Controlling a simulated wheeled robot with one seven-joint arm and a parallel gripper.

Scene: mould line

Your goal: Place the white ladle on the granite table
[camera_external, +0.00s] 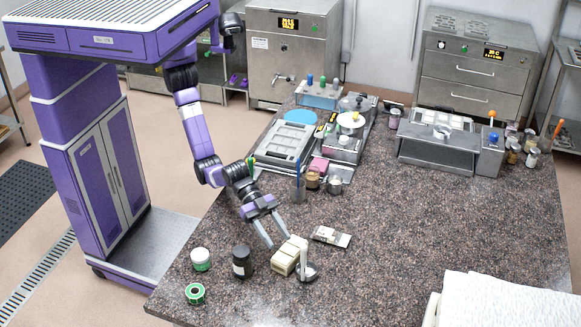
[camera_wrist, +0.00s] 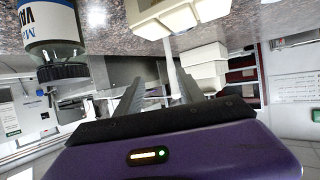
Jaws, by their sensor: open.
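A small upright piece with a white handle (camera_external: 304,252) and a round grey metallic base or bowl (camera_external: 308,273) stands on the granite table (camera_external: 430,230) near its front. It looks like the white ladle, though it is small and I cannot be sure. It touches or nearly touches a stack of cream blocks (camera_external: 284,261) on its left. My gripper (camera_external: 277,241) is open and empty, above and behind the cream blocks. In the wrist view the open fingers (camera_wrist: 158,82) point towards cream blocks (camera_wrist: 204,66); I cannot clearly make out the ladle there.
A dark jar (camera_external: 242,261), a white jar (camera_external: 201,259) and a green roll (camera_external: 195,293) stand left of the blocks. A white slab (camera_external: 500,300) fills the front right corner. The table's middle right is clear.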

